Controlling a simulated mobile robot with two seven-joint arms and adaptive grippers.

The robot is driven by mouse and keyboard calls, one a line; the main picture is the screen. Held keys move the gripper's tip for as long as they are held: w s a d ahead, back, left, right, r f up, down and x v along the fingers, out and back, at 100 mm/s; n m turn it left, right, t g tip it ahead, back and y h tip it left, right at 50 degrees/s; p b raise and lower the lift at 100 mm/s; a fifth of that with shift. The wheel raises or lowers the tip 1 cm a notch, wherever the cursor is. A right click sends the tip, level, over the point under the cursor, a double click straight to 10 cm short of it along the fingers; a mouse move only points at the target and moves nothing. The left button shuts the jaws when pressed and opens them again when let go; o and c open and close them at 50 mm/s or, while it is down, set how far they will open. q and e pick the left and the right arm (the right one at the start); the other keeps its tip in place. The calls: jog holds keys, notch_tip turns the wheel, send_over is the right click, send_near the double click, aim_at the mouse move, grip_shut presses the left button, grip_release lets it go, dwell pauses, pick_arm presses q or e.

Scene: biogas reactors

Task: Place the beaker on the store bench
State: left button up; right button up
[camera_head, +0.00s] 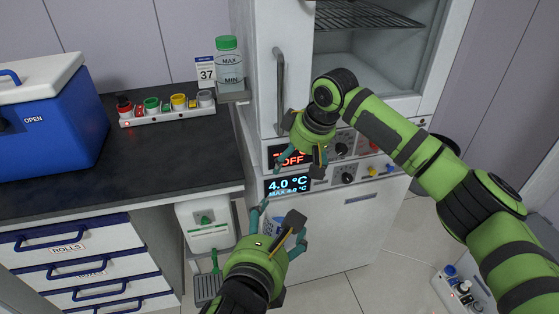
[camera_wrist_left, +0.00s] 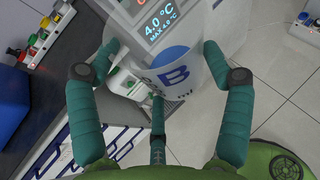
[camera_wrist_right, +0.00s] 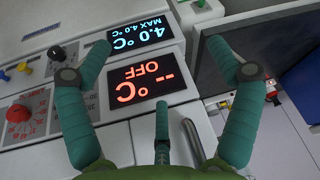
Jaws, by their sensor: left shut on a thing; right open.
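My left gripper (camera_head: 280,222) is shut on a pale beaker (camera_head: 274,227) with a blue patch. My right gripper (camera_head: 303,166) is open and empty in front of the cabinet's displays. A dark-topped bench (camera_head: 150,160) stands at the left; the frames do not show whether it is the store bench.
A blue cool box (camera_head: 50,125), a button strip (camera_head: 168,114) and a green-capped bottle (camera_head: 229,65) on a small shelf are at the left. The white cabinet (camera_head: 345,225) has displays and knobs. The bench's front middle is clear. A control box (camera_head: 462,290) stands on the floor.

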jog(key=s+a+r+n+h, duration=0.1)
jog(key=s+a+r+n, duration=0.15)
jog(key=s+r, duration=0.45)
notch_tip(320, 180, up, 5)
jog(key=n+g+h, duration=0.1)
jog(key=n+g, duration=0.1)
jog(key=n, duration=0.1)
send_over(278, 215)
jog(key=w, duration=0.2)
jog(key=s+r+n+h, duration=0.1)
jog(key=s+r+n, duration=0.1)
jog(key=s, duration=0.3)
jog(key=f, duration=1.1)
jog(key=shift+s+d+f, duration=0.15)
jog(key=shift+d+f, duration=0.1)
jog(key=shift+f, duration=0.15)
jog(key=c, duration=1.1)
pick_arm(q)
jog(key=shift+d, duration=0.1)
pick_arm(e)
jog(key=shift+a, duration=0.1)
jog(key=shift+c, duration=0.5)
pick_arm(q)
jog(key=o, duration=1.1)
pick_arm(e)
jog(key=shift+s, duration=0.1)
